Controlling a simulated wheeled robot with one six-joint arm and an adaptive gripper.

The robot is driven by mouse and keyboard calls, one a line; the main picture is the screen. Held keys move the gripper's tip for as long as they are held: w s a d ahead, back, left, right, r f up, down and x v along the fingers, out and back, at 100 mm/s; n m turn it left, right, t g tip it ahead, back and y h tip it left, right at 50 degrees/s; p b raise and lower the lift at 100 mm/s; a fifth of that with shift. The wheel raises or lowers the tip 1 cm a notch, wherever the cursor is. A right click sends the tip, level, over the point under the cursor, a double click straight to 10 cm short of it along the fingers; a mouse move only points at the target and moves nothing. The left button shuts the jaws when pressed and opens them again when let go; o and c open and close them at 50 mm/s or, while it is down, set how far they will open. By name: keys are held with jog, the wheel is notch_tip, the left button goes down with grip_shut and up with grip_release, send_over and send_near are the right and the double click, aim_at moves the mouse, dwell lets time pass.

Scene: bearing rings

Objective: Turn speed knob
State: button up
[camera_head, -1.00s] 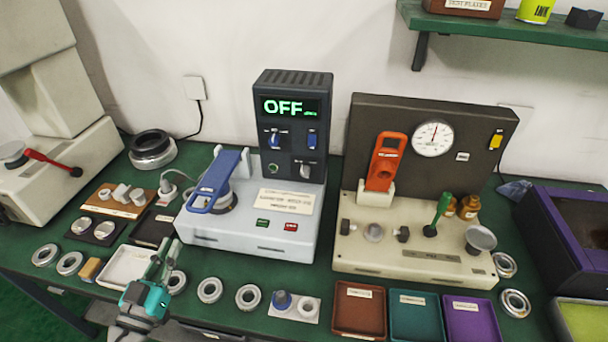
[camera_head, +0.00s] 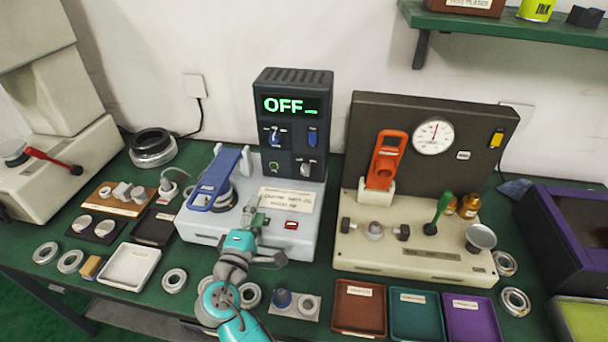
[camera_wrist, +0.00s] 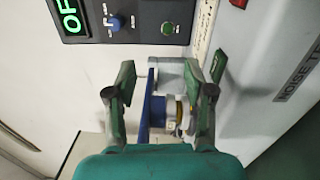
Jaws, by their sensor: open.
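The dark control box (camera_head: 293,95) stands at the back of the white tester, its display (camera_head: 290,105) reading "OFF". On its front are a blue knob (camera_head: 274,137), a blue switch (camera_head: 312,138), a green button (camera_head: 274,167) and a pale knob (camera_head: 306,168). I cannot read which is the speed knob. In the wrist view the blue knob (camera_wrist: 115,23) and green button (camera_wrist: 168,28) show beyond the fingers. My gripper (camera_head: 256,213) is open and empty, over the front of the tester's base, below and apart from the knobs.
The blue clamp lever (camera_head: 213,182) rises left of my gripper; it also shows between the fingers in the wrist view (camera_wrist: 148,105). A red button (camera_head: 291,225) sits right of my gripper. The beige gauge tester (camera_head: 410,255) stands further right. Several bearing rings and trays line the front.

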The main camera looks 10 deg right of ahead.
aim_at(305, 172)
jog(key=d+n, duration=0.3)
jog(key=w+d+n, duration=0.1)
jog(key=d+n, duration=0.5)
jog(key=shift+w+d+f, duration=0.1)
jog(key=shift+w+d, duration=0.2)
jog(key=shift+w, duration=0.1)
jog(key=x, duration=1)
jog(key=shift+w+d+f, duration=0.15)
jog(key=shift+w+d, duration=0.1)
jog(key=shift+w, duration=0.05)
grip_shut()
